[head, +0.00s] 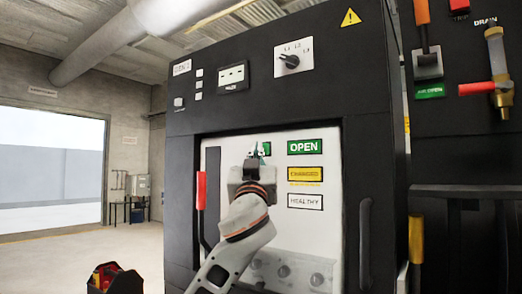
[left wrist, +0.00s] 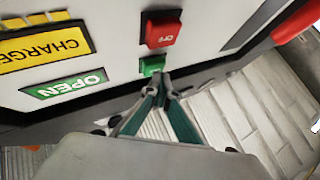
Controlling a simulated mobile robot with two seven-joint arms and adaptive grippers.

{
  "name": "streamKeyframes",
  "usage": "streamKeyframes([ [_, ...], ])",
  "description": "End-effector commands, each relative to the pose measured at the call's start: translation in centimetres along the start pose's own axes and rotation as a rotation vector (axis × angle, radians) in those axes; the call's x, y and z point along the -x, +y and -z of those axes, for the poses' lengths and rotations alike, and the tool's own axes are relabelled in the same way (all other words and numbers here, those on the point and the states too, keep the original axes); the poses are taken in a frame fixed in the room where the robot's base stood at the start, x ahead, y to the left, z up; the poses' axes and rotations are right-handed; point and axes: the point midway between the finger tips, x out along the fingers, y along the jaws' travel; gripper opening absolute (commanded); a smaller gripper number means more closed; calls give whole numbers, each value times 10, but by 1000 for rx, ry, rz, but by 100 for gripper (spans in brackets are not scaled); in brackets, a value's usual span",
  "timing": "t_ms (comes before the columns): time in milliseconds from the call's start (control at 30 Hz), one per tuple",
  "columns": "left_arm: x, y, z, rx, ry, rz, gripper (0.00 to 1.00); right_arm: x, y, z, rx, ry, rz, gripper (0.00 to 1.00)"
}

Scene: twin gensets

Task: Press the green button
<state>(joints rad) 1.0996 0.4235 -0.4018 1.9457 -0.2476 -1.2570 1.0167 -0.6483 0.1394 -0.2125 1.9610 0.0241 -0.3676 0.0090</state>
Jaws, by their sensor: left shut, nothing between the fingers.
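The green button (left wrist: 152,66) sits on a white panel, beside a red button (left wrist: 162,33), in the left wrist view. My left gripper (left wrist: 163,82) is shut and empty. Its fingertips are just beside the green button in that view; I cannot tell whether they touch it. In the head view my left gripper (head: 258,153) is in front of the white panel (head: 325,225), left of the green OPEN label. A small green patch (head: 266,148) shows beside the fingertips, likely the green button. The red button is hidden there. My right gripper is not in view.
The black cabinet (head: 230,115) carries a rotary knob (head: 291,61) above and a red-topped handle (head: 201,190) at left. OPEN (head: 304,147) and CHARGED (head: 305,174) labels are right of my gripper. A red toolbox (head: 105,277) stands on the floor at left.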

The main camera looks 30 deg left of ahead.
Motion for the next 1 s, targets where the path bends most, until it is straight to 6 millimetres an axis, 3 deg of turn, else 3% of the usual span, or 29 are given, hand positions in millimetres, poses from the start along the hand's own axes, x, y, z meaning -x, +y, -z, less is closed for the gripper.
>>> streamKeyframes([
  [667, -3, 2, -3, 0, -2, -1, 0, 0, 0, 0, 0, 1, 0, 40],
  [1000, 8, -4, 4, 2, -2, -1, 0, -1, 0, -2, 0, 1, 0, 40],
])
